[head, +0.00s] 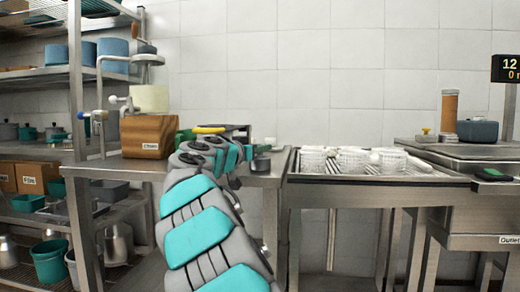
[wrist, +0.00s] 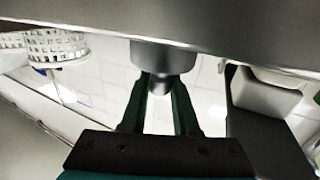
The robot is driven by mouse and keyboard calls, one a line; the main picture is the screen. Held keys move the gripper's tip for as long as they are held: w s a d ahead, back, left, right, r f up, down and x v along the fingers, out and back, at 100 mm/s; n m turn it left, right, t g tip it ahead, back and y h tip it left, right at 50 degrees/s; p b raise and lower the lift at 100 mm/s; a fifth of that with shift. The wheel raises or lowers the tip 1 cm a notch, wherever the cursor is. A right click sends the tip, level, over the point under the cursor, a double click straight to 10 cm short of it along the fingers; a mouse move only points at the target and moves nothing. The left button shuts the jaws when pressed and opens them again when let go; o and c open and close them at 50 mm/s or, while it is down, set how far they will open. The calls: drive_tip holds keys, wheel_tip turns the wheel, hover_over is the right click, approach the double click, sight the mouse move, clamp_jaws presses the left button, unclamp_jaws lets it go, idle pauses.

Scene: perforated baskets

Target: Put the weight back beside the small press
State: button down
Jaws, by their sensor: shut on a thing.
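My gripper (wrist: 160,88) is shut on a dark grey cylindrical weight (wrist: 165,60), its two green fingers on either side of it. In the head view the weight (head: 262,164) is at the right end of the left steel table (head: 120,166), close to its edge. I cannot tell if it touches the table. A metal frame with a crank and round plate (head: 146,59) stands over a cream block (head: 150,98) at the table's left; it looks like the small press. My arm hides part of the table.
A wooden box (head: 147,137) and a yellow-handled item (head: 210,129) are on the left table. White perforated baskets (head: 313,160) stand in a steel tray (head: 375,179) to the right. A shelf rack (head: 75,75) is at far left.

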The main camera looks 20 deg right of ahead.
drive_tip(key=c, duration=0.7)
unclamp_jaws()
drive_tip(key=shift+o, duration=0.2)
drive_tip(key=shift+r, duration=0.15)
drive_tip(key=v, duration=1.2)
drive_tip(key=shift+b, duration=0.35)
